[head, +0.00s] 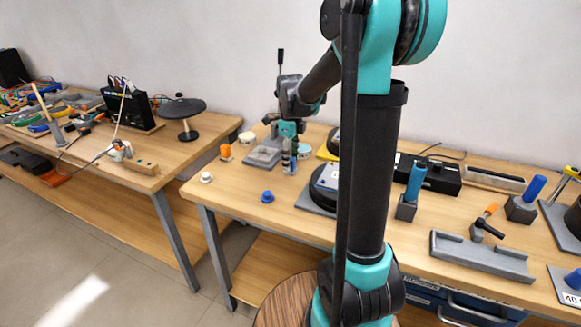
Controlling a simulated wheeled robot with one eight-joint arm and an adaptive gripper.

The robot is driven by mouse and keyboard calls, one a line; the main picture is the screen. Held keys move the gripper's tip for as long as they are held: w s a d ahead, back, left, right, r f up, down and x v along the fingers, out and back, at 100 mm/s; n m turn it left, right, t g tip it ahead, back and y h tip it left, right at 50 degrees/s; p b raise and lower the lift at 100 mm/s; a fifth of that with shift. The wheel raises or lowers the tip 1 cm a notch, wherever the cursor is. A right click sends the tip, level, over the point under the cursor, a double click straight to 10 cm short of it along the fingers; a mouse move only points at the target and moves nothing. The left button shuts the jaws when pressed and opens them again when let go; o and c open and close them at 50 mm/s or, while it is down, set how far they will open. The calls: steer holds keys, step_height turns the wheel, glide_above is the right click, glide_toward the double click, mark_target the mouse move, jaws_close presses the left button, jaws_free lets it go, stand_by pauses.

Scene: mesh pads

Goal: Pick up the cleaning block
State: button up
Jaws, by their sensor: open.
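I cannot tell for certain which thing is the cleaning block. A small orange block-like piece (226,152) stands near the left end of the right-hand workbench. My gripper (289,165) points down over the same bench, to the right of that piece and beside a grey flat fixture (262,156). It is open. The view is too small to show whether anything lies between its fingers, or how high its tips are above the bench.
The workbench (225,190) also holds a white knob (206,177), a blue knob (267,196), a blue-handled tool (415,183) and a grey channel-shaped tray (480,256). A second bench (90,150) on the left is cluttered. The bench's front left is fairly clear.

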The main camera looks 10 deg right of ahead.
steer(key=shift+f, duration=0.8)
steer(key=shift+c, duration=0.2)
jaws_close()
steer(key=shift+r, duration=0.1)
step_height(320, 180, up, 20)
